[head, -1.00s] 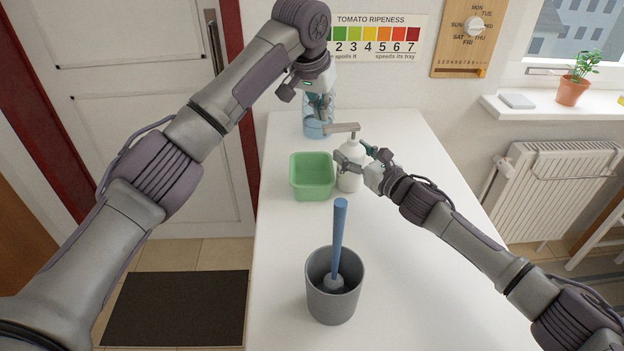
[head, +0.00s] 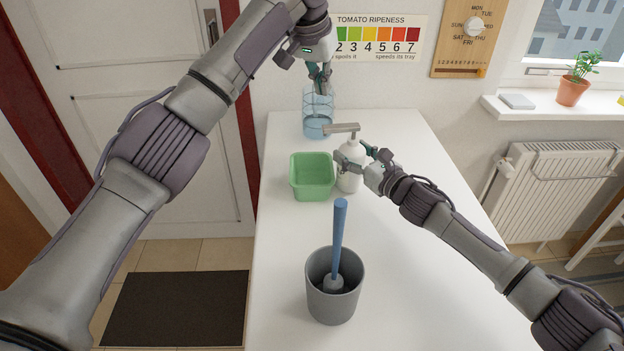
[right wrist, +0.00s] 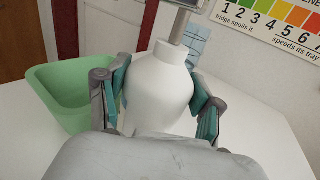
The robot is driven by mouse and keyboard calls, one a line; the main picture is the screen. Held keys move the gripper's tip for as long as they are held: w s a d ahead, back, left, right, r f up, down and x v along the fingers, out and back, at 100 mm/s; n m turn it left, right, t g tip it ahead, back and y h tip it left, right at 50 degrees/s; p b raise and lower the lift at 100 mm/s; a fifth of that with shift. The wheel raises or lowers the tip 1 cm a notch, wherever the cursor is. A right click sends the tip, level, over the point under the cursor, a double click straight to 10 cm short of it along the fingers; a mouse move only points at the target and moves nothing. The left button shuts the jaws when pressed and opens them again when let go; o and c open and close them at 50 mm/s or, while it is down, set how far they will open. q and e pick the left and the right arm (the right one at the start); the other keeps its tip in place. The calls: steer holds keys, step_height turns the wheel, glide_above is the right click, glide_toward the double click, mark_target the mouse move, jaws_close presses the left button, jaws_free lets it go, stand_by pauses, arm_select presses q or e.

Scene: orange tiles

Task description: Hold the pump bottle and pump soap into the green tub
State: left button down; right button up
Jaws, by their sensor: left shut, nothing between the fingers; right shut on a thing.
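The white pump bottle (head: 351,158) stands upright on the table, just right of the green tub (head: 312,190). Its grey pump head (head: 342,128) points left. My right gripper (head: 358,165) is shut on the bottle's body; the right wrist view shows a finger on each side of the white bottle (right wrist: 158,92). The green tub also shows there at the left (right wrist: 72,90). My left gripper (head: 319,84) is shut and empty, raised above and behind the pump head, in front of a clear blue container. The tub's inside looks empty.
The clear blue container (head: 316,122) stands at the back of the white table (head: 285,270). A grey pot (head: 333,300) with a blue-handled brush (head: 339,235) stands at the front. The table right of the pot is clear.

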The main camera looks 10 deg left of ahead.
steer(key=o, duration=1.4)
steer(key=shift+c, duration=0.2)
steer(key=shift+s+d, duration=0.1)
